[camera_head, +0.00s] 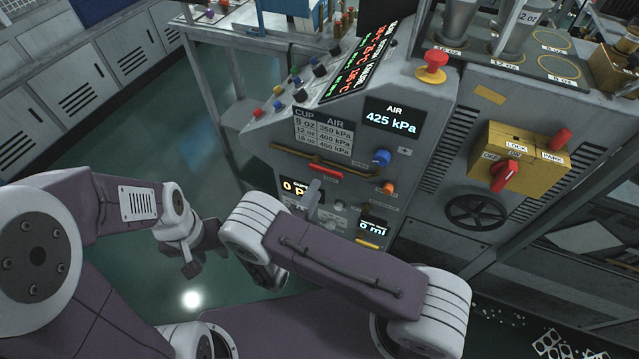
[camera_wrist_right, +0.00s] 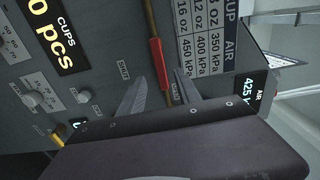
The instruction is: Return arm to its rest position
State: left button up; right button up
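My left gripper (camera_head: 205,258) hangs over the green floor at the left, away from the machine. Its two fingers look parted, with nothing between them. My right arm reaches across the front of the machine in the head view; its forearm and wrist hide most of the right gripper. A grey finger-like tip (camera_head: 314,192) shows just below the red handle. In the right wrist view, the right gripper (camera_wrist_right: 160,85) has its two fingers apart. The red handle (camera_wrist_right: 157,64) on a brass bar lies beyond the gap; I cannot tell whether the fingers touch it.
The grey machine (camera_head: 270,135) stands close in front of my right arm, with knobs and displays. A blue knob (camera_head: 381,157), a black handwheel (camera_head: 475,212) and a yellow lock box (camera_head: 515,150) stick out. The green floor (camera_head: 190,130) at the left is clear.

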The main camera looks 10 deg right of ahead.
jog(key=shift+s+a, duration=0.1)
jog(key=shift+s, duration=0.05)
dwell(0.3)
jog(key=s+d+r+m+g+h, duration=0.1)
jog(key=s+d+m+g, duration=0.3)
jog(key=d+m+g, duration=0.4)
jog(key=s+d+r+m+g+h, duration=0.2)
jog(key=s+d+m+g, duration=0.35)
jog(key=m, duration=0.45)
jog(key=s+m+g+y, duration=0.4)
jog(key=s+m+y, duration=0.35)
jog(key=m, duration=0.65)
jog(key=a+r+m+t+y, duration=0.1)
jog(key=m+y, duration=0.1)
jog(key=m, duration=0.3)
jog(key=w+a+r+m+t+y, duration=0.1)
jog(key=m, duration=0.4)
jog(key=w+a+r+m+t+y, duration=0.1)
jog(key=m+y, duration=0.1)
jog(key=m, duration=0.3)
jog(key=shift+w+a+r+m+t+y+p, duration=0.2)
jog(key=shift+w+m+t+y+p, duration=0.1)
jog(key=shift+m+t+y, duration=0.1)
